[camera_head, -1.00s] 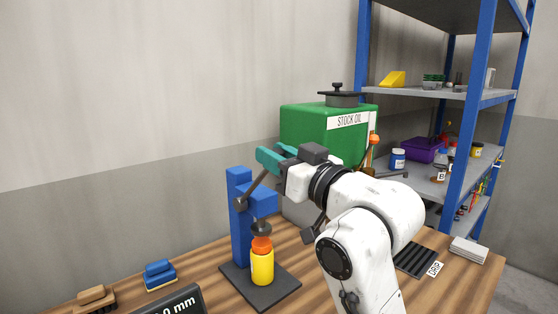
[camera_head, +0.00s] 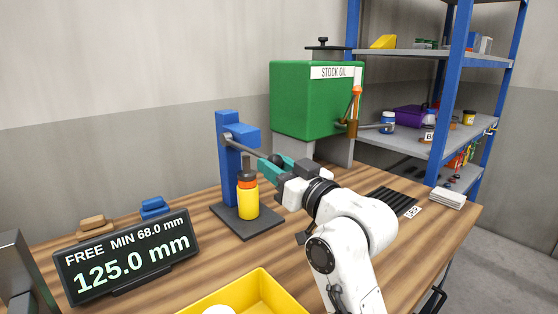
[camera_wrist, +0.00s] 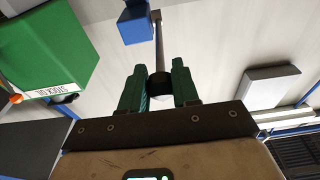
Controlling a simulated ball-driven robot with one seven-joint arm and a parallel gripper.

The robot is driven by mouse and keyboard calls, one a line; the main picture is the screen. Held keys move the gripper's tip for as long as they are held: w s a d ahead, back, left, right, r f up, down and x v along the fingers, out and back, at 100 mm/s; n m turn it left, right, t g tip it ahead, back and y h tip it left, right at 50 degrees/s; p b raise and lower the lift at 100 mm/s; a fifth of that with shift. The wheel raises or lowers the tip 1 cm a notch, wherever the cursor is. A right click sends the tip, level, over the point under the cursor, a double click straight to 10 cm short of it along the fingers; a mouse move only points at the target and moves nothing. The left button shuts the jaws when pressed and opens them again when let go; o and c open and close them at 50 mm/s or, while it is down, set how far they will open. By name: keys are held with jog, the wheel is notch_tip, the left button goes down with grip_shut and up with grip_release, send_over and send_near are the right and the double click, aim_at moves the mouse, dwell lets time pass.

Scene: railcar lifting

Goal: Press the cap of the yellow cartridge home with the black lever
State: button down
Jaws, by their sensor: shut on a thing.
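The blue press (camera_head: 228,165) stands on a dark base plate (camera_head: 262,222) on the bench. Its lever (camera_head: 243,147) slopes down to the right from the pivot. My gripper (camera_head: 272,165), with teal fingers, is shut on the lever's outer end; the wrist view shows the black knob (camera_wrist: 160,86) between the fingertips. The yellow cartridge (camera_head: 248,204) stands upright on the plate under the press head. Its orange cap (camera_head: 247,185) is on top, with the dark press foot (camera_head: 247,175) right at it. I cannot tell how deep the cap sits.
A display (camera_head: 128,255) reads FREE, MIN 68.0 mm and 125.0 mm. A yellow bin (camera_head: 265,287) is at the front. The green STOCK OIL tank (camera_head: 302,100) is behind my gripper. Blue (camera_head: 154,207) and brown (camera_head: 95,224) blocks lie at left. A shelf rack (camera_head: 455,120) is at right.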

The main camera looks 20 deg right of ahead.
jog(key=shift+w+a+f+b, duration=0.15)
jog(key=shift+f+b, duration=0.15)
jog(key=shift+f, duration=0.65)
jog(key=shift+w+d+f+b, duration=0.1)
jog(key=shift+f+b, duration=0.15)
jog(key=shift+f, duration=0.7)
jog(key=shift+a, duration=0.1)
jog(key=c, duration=1)
grip_release()
jog(key=shift+w, duration=0.15)
jog(key=shift+o, duration=0.4)
jog(key=shift+r, duration=0.15)
jog(key=shift+s, duration=0.2)
jog(key=v, duration=1)
jog(key=shift+s+b, duration=0.3)
